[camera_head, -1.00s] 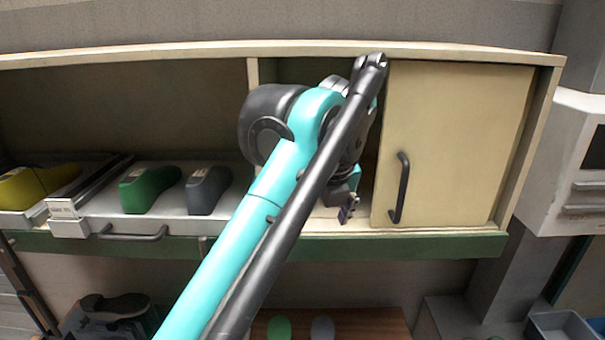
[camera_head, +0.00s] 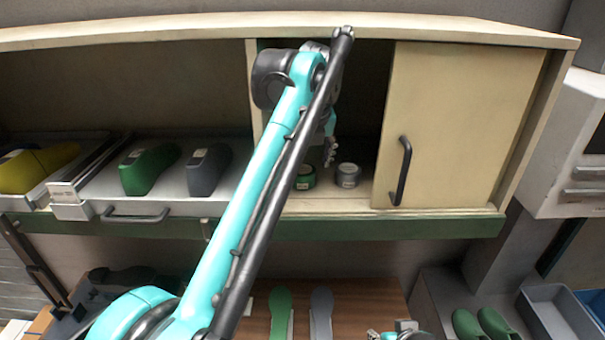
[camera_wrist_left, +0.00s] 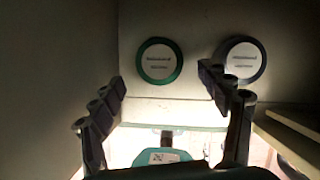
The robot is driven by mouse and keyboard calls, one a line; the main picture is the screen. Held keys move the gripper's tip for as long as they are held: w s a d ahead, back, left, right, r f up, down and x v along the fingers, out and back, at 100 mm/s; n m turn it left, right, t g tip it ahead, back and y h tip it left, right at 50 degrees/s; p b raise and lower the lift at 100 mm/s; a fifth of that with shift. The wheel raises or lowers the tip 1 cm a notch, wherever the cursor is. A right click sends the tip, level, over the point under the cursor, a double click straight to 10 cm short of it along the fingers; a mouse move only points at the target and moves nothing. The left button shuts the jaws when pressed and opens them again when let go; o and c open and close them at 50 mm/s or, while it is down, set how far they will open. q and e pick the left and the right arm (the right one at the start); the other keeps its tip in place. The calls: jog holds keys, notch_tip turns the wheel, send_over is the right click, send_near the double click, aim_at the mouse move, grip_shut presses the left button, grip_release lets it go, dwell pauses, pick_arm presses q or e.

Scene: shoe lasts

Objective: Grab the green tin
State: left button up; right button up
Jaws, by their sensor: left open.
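The green tin (camera_head: 305,178) stands on the floor of the open cabinet bay, partly hidden by my left arm in the head view. In the left wrist view, the green tin (camera_wrist_left: 159,62) shows its round labelled lid with a green rim. A grey tin (camera_head: 348,175) stands to its right and also shows in the left wrist view (camera_wrist_left: 241,62). My left gripper (camera_head: 329,152) is inside the bay, above and between the tins in the head view. In the wrist view its fingers (camera_wrist_left: 161,80) are spread and empty, apart from both tins. My right gripper (camera_head: 393,332) barely shows at the bottom edge.
A sliding door (camera_head: 455,130) with a black handle closes the bay's right side. A divider (camera_head: 252,100) bounds its left. Left of it, a drawer (camera_head: 100,205) holds a green last (camera_head: 148,170) and a grey last (camera_head: 208,170). A yellow last (camera_head: 38,165) lies farther left.

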aim_at(303, 171)
pick_arm(q)
jog(key=x, duration=0.5)
jog(key=shift+w, duration=0.15)
jog(key=shift+r, duration=0.1)
jog(key=c, duration=1.3)
